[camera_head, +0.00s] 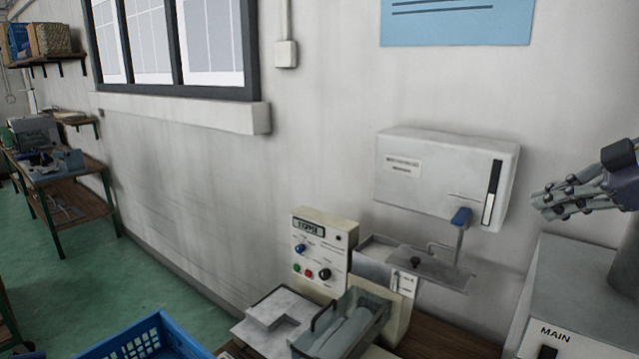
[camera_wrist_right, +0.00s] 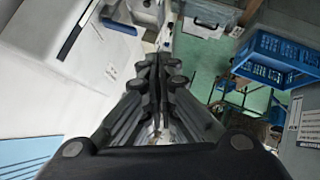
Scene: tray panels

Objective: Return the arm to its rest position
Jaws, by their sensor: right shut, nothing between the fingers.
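My right gripper (camera_head: 566,199) shows at the right edge of the head view, in the air in front of the wall and above the grey box marked MAIN (camera_head: 560,312). Its fingers point left, toward the white wall box (camera_head: 440,165), and look apart from it. In the right wrist view the gripper's fingers (camera_wrist_right: 157,62) are together with nothing between them. My left gripper is not in either view.
A control panel (camera_head: 322,262) with knobs and buttons stands at lower middle, beside a clear tray with a handle (camera_head: 340,325). A metal plate with a blue-topped lever (camera_head: 460,217) sits below the wall box. A blue crate (camera_head: 150,338) is at lower left. Green floor is open at left.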

